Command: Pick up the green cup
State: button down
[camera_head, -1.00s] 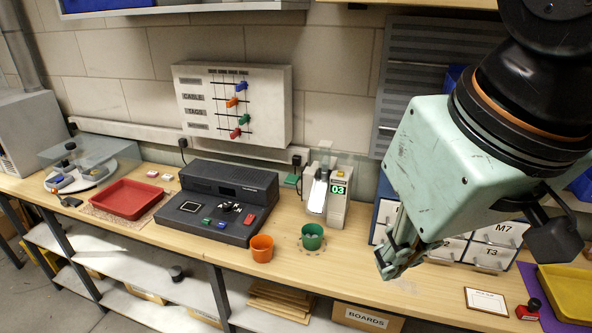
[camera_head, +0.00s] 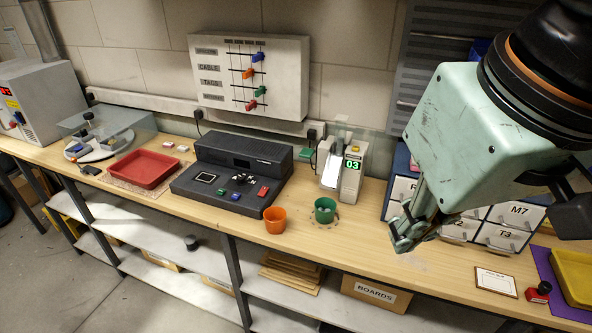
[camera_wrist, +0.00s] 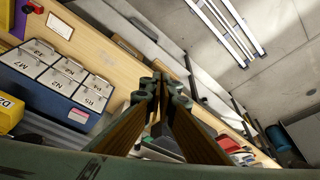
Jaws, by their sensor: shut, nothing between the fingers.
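The green cup (camera_head: 325,210) stands upright on the wooden bench, in front of the display unit reading 03. Small pale items show inside it. An orange cup (camera_head: 274,220) stands just to its left. My gripper (camera_head: 402,243) is shut and empty, above the bench to the right of the green cup and clearly apart from it. In the wrist view my gripper's fingertips (camera_wrist: 160,84) meet, and I cannot make out the green cup there.
The display unit (camera_head: 344,172) stands right behind the cup. A dark console (camera_head: 228,180) and a red tray (camera_head: 145,170) lie to the left. A drawer cabinet (camera_head: 507,228) stands behind my arm. A framed card (camera_head: 496,281) and a yellow tray (camera_head: 575,277) lie at the right.

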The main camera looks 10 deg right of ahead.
jog(key=c, duration=3.4)
grip_release()
jog(key=shift+c, duration=0.2)
jog(key=o, duration=1.9)
jog(key=shift+c, duration=0.2)
jog(key=shift+w, duration=0.1)
